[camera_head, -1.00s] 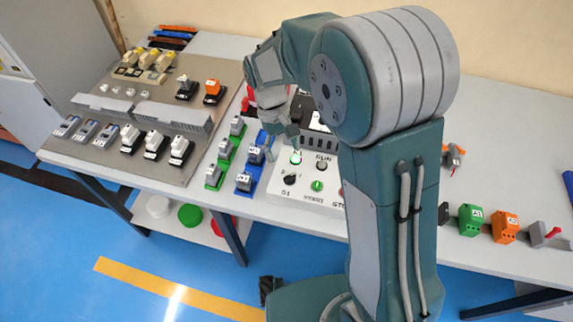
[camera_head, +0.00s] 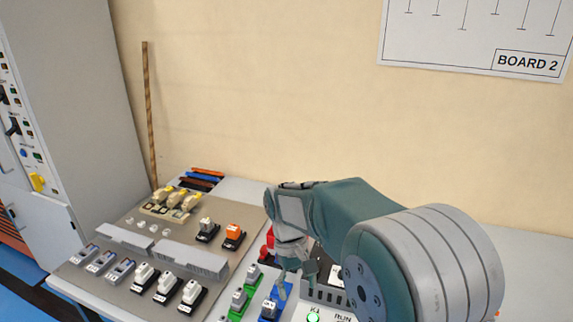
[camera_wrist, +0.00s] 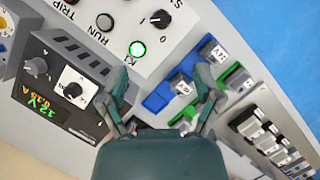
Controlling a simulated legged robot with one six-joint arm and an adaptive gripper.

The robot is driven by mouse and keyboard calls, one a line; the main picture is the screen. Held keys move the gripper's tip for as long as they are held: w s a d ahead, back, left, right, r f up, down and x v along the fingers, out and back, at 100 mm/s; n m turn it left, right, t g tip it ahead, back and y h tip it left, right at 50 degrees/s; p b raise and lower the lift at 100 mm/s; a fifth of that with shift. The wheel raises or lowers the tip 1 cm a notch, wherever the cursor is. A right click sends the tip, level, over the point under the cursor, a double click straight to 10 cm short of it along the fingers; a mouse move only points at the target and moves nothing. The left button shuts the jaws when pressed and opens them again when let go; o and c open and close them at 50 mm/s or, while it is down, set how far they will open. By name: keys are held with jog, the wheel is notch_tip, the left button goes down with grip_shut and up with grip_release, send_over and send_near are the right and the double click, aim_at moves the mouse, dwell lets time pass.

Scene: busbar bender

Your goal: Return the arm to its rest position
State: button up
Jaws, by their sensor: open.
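My arm reaches in from the lower right of the head view, with its elbow bent and its wrist hanging down. My gripper (camera_head: 290,280) points down over the bench, beside blue and green terminal blocks. In the wrist view my gripper (camera_wrist: 163,88) shows two fingers spread apart with nothing between them. Beyond the fingers are a white control panel (camera_wrist: 165,42) with a lit green lamp (camera_wrist: 137,49) and a blue block (camera_wrist: 155,102). Most of the bench behind my arm is hidden.
A grey mounting plate (camera_head: 150,250) with several switches and breakers lies on the left. A dark power supply (camera_wrist: 65,85) is close to my gripper. A tall grey cabinet (camera_head: 75,90) stands at the far left. The wall (camera_head: 260,100) backs the bench.

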jog(key=s+d+r+m+t+y, duration=0.1)
jog(key=s+d+r+t, duration=0.3)
jog(key=s, duration=0.4)
jog(key=s+d+r+m+t, duration=0.3)
jog(key=s+d+r+t, duration=0.2)
jog(key=s+d, duration=0.3)
jog(key=shift+s+r+m+y, duration=0.3)
jog(key=shift+s+r+y, duration=0.1)
jog(key=shift+s+r, duration=0.3)
